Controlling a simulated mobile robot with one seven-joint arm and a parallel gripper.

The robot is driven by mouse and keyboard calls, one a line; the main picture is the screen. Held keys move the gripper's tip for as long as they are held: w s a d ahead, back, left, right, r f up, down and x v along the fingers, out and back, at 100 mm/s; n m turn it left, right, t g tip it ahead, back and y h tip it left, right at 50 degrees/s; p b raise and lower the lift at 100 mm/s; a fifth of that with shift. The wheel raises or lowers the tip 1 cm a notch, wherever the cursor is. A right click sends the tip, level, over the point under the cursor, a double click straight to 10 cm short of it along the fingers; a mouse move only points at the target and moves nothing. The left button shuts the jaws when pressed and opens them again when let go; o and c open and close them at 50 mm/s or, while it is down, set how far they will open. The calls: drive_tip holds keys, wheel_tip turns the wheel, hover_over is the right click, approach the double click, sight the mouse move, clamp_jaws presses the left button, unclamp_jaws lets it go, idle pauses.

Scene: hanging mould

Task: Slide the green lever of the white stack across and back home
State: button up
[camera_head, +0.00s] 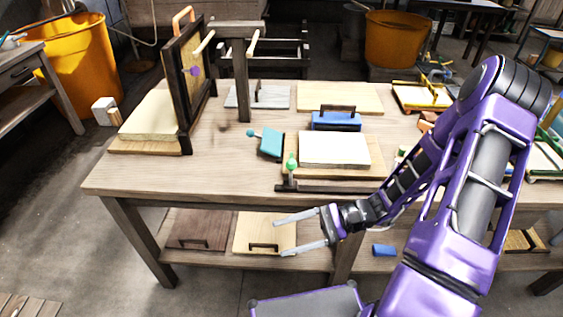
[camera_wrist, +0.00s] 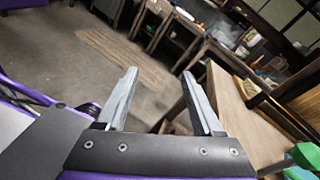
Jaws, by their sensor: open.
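The white stack (camera_head: 334,149) lies flat on a wooden board near the front of the table, right of centre. The green lever (camera_head: 291,163) stands upright at the stack's left, by the left part of a dark rail (camera_head: 335,189) along the table's front edge. My gripper (camera_head: 279,235) is open and empty, in front of the table and below its top, with its fingers pointing left. In the wrist view my gripper (camera_wrist: 158,75) also shows open, with nothing between the fingers. A green knob, apparently the lever's (camera_wrist: 305,156), is at the lower right corner there, apart from the fingers.
An upright framed panel (camera_head: 187,85) stands at the table's left. The lower shelf (camera_head: 215,254) holds boards. The table's left front is clear.

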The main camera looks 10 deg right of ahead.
drive_tip(key=w+d+r+m+t, duration=0.2)
drive_tip(key=w+d+m+t, duration=0.3)
drive_tip(key=d+m+t, duration=0.15)
drive_tip(key=m+t+h, duration=0.5)
drive_tip(key=m+t, duration=0.2)
drive_tip(key=t, duration=0.1)
approach(291, 164)
drive_tip(key=shift+n+g, duration=0.25)
drive_tip(key=b+x, duration=0.1)
drive_tip(key=x, duration=0.3)
drive_tip(key=b+x, duration=0.1)
drive_tip(key=x, duration=0.4)
drive_tip(key=f+x, duration=0.1)
drive_tip(key=x, duration=0.3)
drive_tip(key=shift+w+d+b, duration=0.15)
drive_tip(key=shift+w+b, duration=0.25)
drive_tip(key=shift+w, duration=0.2)
clamp_jaws()
